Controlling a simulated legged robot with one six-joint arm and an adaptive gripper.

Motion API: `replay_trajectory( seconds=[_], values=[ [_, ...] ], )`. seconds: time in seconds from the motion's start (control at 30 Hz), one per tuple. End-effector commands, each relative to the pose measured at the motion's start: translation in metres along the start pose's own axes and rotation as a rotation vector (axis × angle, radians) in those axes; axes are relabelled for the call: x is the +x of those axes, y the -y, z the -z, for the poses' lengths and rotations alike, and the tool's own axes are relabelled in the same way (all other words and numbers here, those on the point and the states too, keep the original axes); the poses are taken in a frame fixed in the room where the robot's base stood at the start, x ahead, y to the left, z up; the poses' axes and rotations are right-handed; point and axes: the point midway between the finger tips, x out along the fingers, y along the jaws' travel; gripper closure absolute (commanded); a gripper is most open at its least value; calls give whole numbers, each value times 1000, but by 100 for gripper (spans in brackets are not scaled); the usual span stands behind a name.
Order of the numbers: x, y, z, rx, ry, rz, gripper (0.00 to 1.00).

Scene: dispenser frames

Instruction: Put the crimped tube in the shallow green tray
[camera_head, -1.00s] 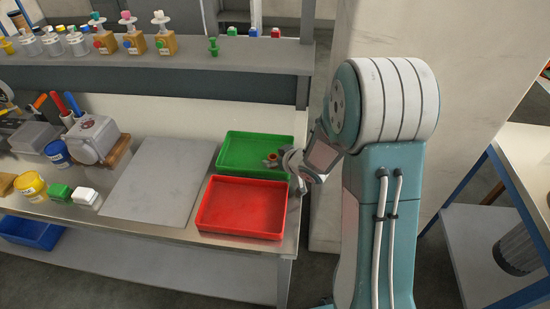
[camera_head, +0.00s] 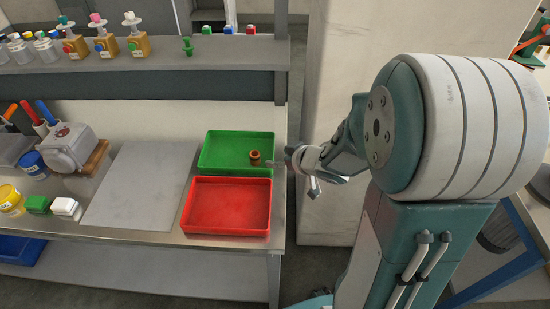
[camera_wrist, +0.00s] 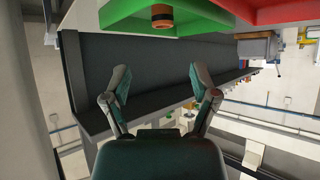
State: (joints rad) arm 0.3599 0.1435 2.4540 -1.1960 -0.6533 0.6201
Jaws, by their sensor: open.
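The crimped tube (camera_head: 255,157), a short brown-orange piece with a dark hollow top, stands in the shallow green tray (camera_head: 222,145) near its right side. In the wrist view the tube (camera_wrist: 162,17) shows at the top, against the green tray (camera_wrist: 205,22). My gripper (camera_head: 284,163) is to the right of the green tray, apart from the tube. In the wrist view my gripper (camera_wrist: 162,82) has its two fingers spread wide with nothing between them.
A red tray (camera_head: 228,205) sits directly in front of the green one. A grey board (camera_head: 140,185) lies to the left. A shelf (camera_head: 130,65) with several bottles and small pieces runs behind. A pale wall stands right of the bench.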

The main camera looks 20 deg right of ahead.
Motion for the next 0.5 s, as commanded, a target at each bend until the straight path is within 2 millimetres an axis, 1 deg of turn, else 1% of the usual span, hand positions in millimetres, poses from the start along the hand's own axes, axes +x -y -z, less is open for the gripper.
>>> replay_trajectory(
  seconds=[0.07,0.17,0.27,0.33,0.43,0.5],
  values=[
    [-5,-4,6,-10,2,-38,24],
    [-20,-13,23,-30,18,-156,24],
    [-47,-22,41,-29,54,-308,24],
    [-68,-23,50,-8,88,-394,24],
    [-100,-16,55,40,146,-480,24],
    [-121,-5,54,85,192,-511,24]
  ],
)
